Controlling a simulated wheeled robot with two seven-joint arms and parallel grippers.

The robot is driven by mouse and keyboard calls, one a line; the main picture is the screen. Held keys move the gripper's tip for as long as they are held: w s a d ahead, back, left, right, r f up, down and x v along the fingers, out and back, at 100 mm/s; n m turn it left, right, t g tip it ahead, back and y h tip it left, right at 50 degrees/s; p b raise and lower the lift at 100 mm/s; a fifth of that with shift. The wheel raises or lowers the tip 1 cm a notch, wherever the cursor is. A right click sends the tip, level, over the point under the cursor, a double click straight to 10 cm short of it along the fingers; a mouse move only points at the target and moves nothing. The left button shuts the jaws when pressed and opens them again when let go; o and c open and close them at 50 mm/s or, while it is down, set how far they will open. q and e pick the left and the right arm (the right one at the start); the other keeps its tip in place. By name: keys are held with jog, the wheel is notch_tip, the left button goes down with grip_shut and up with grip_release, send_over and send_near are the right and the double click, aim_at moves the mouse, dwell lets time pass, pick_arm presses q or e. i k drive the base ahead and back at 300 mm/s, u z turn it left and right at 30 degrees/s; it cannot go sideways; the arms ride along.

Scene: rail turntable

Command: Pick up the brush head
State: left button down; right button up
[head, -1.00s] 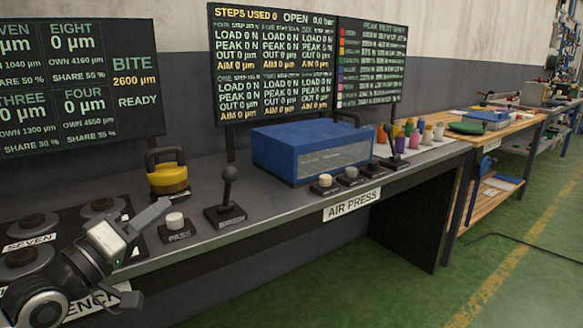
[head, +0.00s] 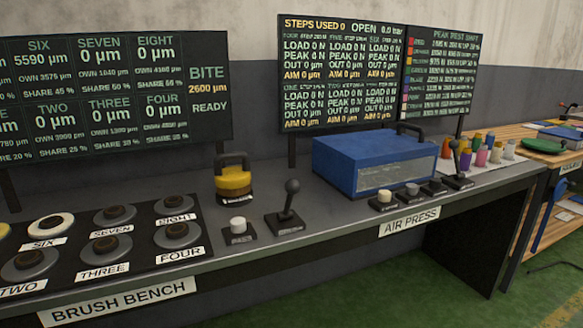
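A yellow block with a black handle and a dark lower part (head: 233,182), which looks like the brush head, stands upright on the grey bench (head: 330,215) behind the white push button. Its underside is hidden against the bench. Neither of my grippers is in view, so I cannot see how they stand relative to it.
Round pads (head: 112,245) with number labels fill the bench's left end. A white push button (head: 238,225) and a black lever (head: 290,205) stand in front and to the right. A blue air press (head: 370,162) and coloured pieces (head: 480,155) are farther right. Display boards (head: 115,95) rise behind.

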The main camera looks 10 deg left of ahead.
aim_at(234, 181)
jog(key=z, duration=1.15)
jog(key=i, duration=2.15)
jog(key=u, duration=1.7)
